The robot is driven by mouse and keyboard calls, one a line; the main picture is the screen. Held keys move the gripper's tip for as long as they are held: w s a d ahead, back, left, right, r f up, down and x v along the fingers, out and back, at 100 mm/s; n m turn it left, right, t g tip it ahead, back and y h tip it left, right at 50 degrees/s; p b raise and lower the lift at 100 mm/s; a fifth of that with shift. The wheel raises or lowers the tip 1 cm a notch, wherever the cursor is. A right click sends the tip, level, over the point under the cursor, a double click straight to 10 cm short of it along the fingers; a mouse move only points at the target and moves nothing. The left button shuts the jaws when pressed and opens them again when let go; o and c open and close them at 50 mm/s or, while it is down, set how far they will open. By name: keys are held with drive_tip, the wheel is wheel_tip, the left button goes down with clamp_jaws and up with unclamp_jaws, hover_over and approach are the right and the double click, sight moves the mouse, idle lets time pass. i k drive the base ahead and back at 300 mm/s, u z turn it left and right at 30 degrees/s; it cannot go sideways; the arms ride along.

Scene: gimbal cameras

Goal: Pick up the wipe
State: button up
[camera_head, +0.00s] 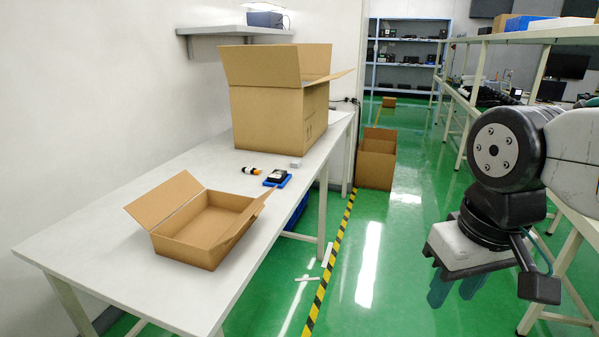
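I cannot clearly identify a wipe. Small items lie mid-table: a black device on a blue base (276,179), a small pale grey block (295,163) behind it, and a small dark item with orange and white parts (251,170) to its left. They are too small to tell if one is the wipe. My gripper (455,290) hangs at the right over the green floor, well away from the table. Its two teal fingers point down, apart, with nothing visible between them.
On the white table (185,180), an open shallow cardboard box (203,228) stands near and a large open carton (280,110) far. Another carton (376,160) is on the floor beyond. A rack (563,30) stands right. The floor between table and rack is mostly clear.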

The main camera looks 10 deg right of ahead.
sight(295, 163)
drive_tip(key=z, duration=1)
drive_tip(key=i, duration=1.6)
drive_tip(key=u, duration=0.25)
drive_tip(key=i, duration=0.85)
drive_tip(key=u, duration=1.25)
drive_tip(key=i, duration=0.5)
drive_tip(key=u, duration=0.35)
